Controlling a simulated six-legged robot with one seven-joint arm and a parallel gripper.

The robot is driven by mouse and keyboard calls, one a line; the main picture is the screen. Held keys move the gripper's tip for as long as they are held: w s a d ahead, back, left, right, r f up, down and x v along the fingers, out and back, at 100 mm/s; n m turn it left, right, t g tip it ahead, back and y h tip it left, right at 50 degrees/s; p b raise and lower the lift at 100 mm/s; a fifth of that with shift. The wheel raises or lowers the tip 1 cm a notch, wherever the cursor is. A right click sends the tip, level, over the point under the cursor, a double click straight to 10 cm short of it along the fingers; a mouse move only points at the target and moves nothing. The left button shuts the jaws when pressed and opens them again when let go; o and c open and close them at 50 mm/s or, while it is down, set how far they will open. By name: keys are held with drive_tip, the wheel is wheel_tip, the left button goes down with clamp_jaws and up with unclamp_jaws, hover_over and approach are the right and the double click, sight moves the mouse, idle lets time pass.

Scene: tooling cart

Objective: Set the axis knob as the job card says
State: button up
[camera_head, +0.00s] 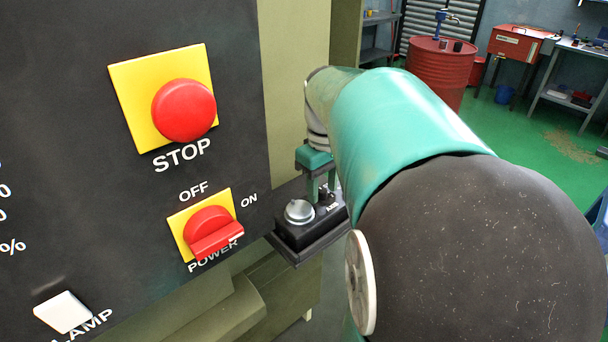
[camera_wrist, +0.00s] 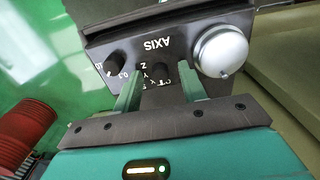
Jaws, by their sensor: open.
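The axis knob (camera_wrist: 158,72) is a small black knob on a dark pendant panel (camera_wrist: 125,38), below the upside-down word AXIS in the wrist view. Letters including Z and Y show beside it; its exact pointer setting is too small to tell. My gripper (camera_wrist: 160,84) is open, with one teal finger on each side of the knob. I cannot tell whether they touch it. In the head view my gripper (camera_head: 322,184) points down over the pendant (camera_head: 302,235), and the knob is largely hidden there. No job card shows in either view.
A second black knob (camera_wrist: 115,62) sits left of the axis knob, and a silver handwheel (camera_wrist: 221,50) sits right. In the head view a dark machine panel carries a red STOP button (camera_head: 184,110), a red POWER switch (camera_head: 212,232) and a white LAMP switch (camera_head: 62,312).

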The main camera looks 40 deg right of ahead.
clamp_jaws()
drive_tip(key=shift+m, duration=0.4)
drive_tip(key=m, duration=0.3)
drive_tip(key=shift+w, duration=0.1)
drive_tip(key=m, duration=0.8)
drive_tip(key=shift+m, duration=2)
